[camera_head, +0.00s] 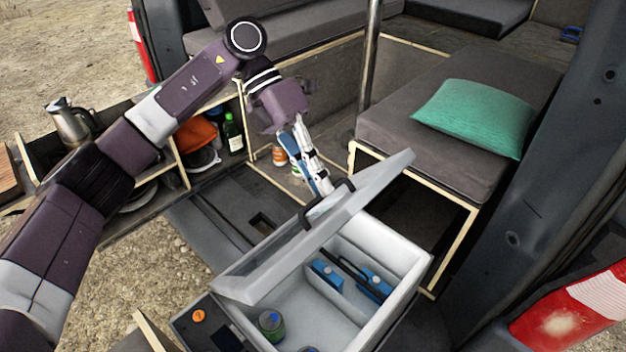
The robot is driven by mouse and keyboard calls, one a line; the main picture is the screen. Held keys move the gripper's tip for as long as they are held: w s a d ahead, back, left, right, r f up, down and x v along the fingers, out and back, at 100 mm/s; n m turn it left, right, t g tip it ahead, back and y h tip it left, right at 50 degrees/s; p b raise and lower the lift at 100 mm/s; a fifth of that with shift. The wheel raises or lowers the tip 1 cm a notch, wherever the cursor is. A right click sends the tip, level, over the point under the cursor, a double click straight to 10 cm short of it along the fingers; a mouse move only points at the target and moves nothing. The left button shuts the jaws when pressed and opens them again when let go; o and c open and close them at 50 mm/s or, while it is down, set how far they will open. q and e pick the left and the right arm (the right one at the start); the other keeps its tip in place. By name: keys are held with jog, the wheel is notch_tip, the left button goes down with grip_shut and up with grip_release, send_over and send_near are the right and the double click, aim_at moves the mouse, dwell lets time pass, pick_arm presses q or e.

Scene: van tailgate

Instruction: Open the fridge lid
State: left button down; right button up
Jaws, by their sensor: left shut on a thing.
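The fridge (414,268) is a white open box at the bottom middle of the head view. Its lid (262,274) is pale grey and stands raised and tilted above the box, with the inside compartments showing. A dark handle (337,195) sits at the lid's upper edge. My left gripper (322,186) reaches down from the upper left and is shut on the lid's handle; the exact contact at its fingertips is partly hidden. My right gripper is not in view.
Inside the fridge are a green can (271,324) and blue items (374,284). A seat with a green pillow (474,117) stands to the right. A kettle (70,122) and a bottle (233,134) stand at the left. A metal pole (370,55) rises behind.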

pick_arm(q)
jog(key=shift+w, duration=0.1)
jog(key=c, duration=2)
grip_release()
jog(key=shift+w+d, duration=0.1)
jog(key=shift+c, duration=0.2)
jog(key=v, duration=1.2)
